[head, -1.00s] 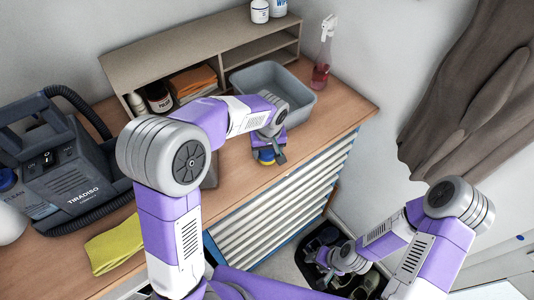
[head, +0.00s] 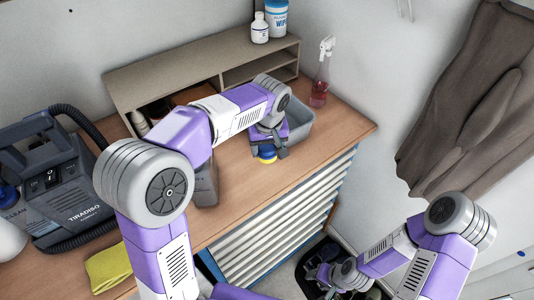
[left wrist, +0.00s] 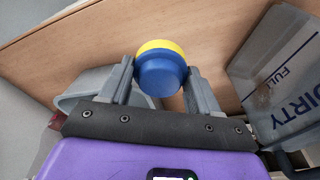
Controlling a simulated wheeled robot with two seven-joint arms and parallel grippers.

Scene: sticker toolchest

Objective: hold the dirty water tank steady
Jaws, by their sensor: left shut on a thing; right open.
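The dirty water tank (left wrist: 285,75) is a translucent grey box marked DIRTY and FULL, at the right of the left wrist view. In the head view the tank (head: 205,187) stands on the bench, partly hidden by my left arm. My left gripper (head: 268,150) is to the right of the tank and apart from it. It is shut on a round blue-and-yellow piece (left wrist: 160,72), held between both fingers; whether it touches the bench is unclear. My right gripper (head: 322,274) is open, low over a dark tray at the floor, its fingers hard to make out.
A grey extractor machine (head: 65,190) with a hose stands at the left, near a yellow cloth (head: 108,268). A grey bin (head: 298,130), spray bottle (head: 320,75) and shelf unit (head: 150,80) are at the back. Drawers (head: 280,220) face front. Bare bench lies right of the tank.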

